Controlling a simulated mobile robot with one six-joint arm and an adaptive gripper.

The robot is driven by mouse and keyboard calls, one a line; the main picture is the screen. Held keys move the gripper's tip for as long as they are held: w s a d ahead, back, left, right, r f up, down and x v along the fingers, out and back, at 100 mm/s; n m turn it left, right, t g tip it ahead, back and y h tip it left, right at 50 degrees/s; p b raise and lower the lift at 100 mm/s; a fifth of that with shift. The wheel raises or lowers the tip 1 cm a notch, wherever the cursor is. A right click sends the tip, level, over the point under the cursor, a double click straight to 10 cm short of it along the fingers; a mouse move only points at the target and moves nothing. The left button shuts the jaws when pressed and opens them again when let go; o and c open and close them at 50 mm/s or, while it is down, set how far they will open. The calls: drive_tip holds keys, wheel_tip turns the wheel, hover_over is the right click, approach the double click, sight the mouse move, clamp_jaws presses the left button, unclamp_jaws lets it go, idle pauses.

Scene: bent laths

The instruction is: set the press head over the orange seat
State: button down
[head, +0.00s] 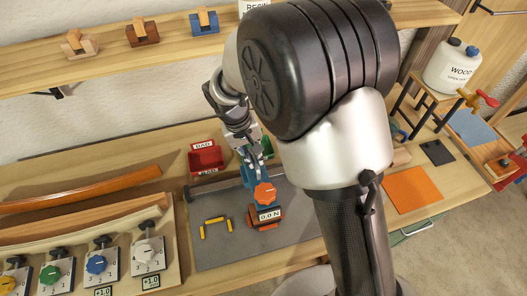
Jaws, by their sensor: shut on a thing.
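My gripper (253,177) points down over the grey mat, partly hidden by my own arm. It is shut at the orange knob (265,193) of a small dark-and-orange device, which looks like the press head (267,215). A white label on the device shows what looks like "00N". I cannot tell whether the device touches the mat. A flat orange square (411,190) lies on the bench at the right, apart from the gripper. I cannot tell whether this square is the orange seat.
Yellow pieces (215,222) lie on the grey mat (225,252), left of the device. A red bin (206,158) stands behind. Curved wooden laths (80,190) and a panel of coloured knobs (97,264) fill the left. A white jug (452,67) stands at the right.

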drive_tip(key=c, duration=1.7)
unclamp_jaws()
drive_tip(key=shift+o, duration=0.2)
wheel_tip(320, 180, up, 12)
drive_tip(key=a, duration=0.2)
drive_tip(key=shift+s, duration=0.35)
drive_tip(key=shift+a+f, duration=0.1)
